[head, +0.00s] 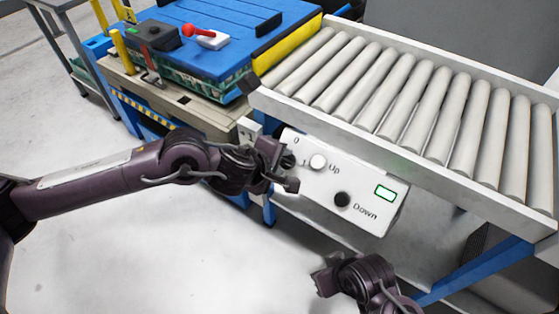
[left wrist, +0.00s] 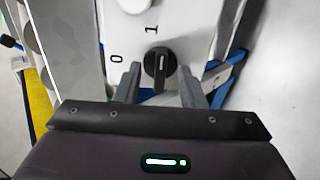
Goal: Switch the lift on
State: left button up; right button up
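The white control panel (head: 318,188) hangs on the side of the roller conveyor, with labels 0, 1, Up and Down. Its black rotary switch (left wrist: 158,64) shows in the left wrist view. The switch's white mark stands upright in that picture, roughly in line with the 1; the 0 lies to its left. My left gripper (head: 290,168) is at the panel's left end and hides much of the switch in the head view. In the left wrist view its fingers (left wrist: 160,80) are apart, one on each side of the switch, with small gaps visible. My right gripper (head: 326,278) is below the panel, its opening unclear.
The panel has a white Up button (head: 318,162), a black Down button (head: 342,199) and a small green-lit display (head: 385,193). The roller conveyor (head: 400,95) extends right. A workbench with a blue-topped load (head: 215,40) stands at the back left. Blue supports lie below the conveyor.

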pick_arm(q)
jog(key=p+v, duration=0.3)
jog(key=v, duration=0.6)
dwell(0.4)
